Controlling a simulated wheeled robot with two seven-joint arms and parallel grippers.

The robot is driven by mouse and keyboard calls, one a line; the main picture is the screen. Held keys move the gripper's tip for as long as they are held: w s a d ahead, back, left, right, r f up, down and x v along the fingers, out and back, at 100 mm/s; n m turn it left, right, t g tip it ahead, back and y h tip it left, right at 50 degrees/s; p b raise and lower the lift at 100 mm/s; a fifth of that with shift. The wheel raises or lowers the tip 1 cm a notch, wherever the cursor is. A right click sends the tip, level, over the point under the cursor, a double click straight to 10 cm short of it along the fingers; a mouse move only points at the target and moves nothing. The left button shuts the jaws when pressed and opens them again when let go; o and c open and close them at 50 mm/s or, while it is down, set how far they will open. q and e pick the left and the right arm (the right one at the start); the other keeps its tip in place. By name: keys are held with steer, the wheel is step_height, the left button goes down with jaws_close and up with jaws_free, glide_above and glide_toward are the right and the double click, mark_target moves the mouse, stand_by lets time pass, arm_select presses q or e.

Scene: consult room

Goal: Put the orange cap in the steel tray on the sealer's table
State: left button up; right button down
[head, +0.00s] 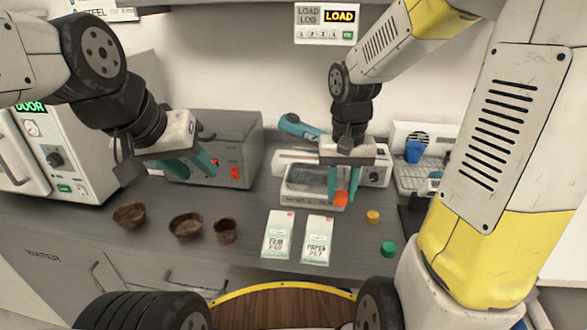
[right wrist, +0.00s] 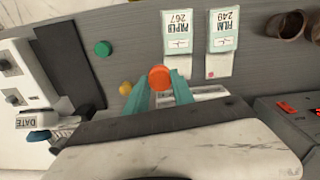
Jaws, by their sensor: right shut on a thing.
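The orange cap (head: 341,198) is between the teal fingertips of my right gripper (head: 334,194), which is shut on it. The cap also shows at the fingertips in the right wrist view (right wrist: 160,77). In the head view it overlaps the front right corner of the steel tray (head: 305,201), in front of the sealer (head: 375,172) with its teal handle (head: 300,128). The cap's height is hard to judge. In the right wrist view my fingers and wrist hide much of the tray. My left gripper (head: 196,165) is open and empty in front of a grey box (head: 235,135).
A yellow cap (head: 373,216) and a green cap (head: 388,249) lie right of the tray. Two labelled packets (head: 317,240) lie in front. Several brown pots (head: 186,227) stand at the left. A blue cup (head: 414,151) sits on a rack at the right.

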glide_above(317, 180)
steer(key=shift+s+f, duration=0.35)
steer(key=shift+f, duration=0.45)
steer(key=shift+w+a+f, duration=0.1)
steer(key=shift+w+f, duration=0.1)
steer(key=shift+w, duration=0.1)
steer(key=shift+f, duration=1.55)
steer(key=shift+f, duration=0.2)
steer(key=c, duration=1.1)
jaws_free()
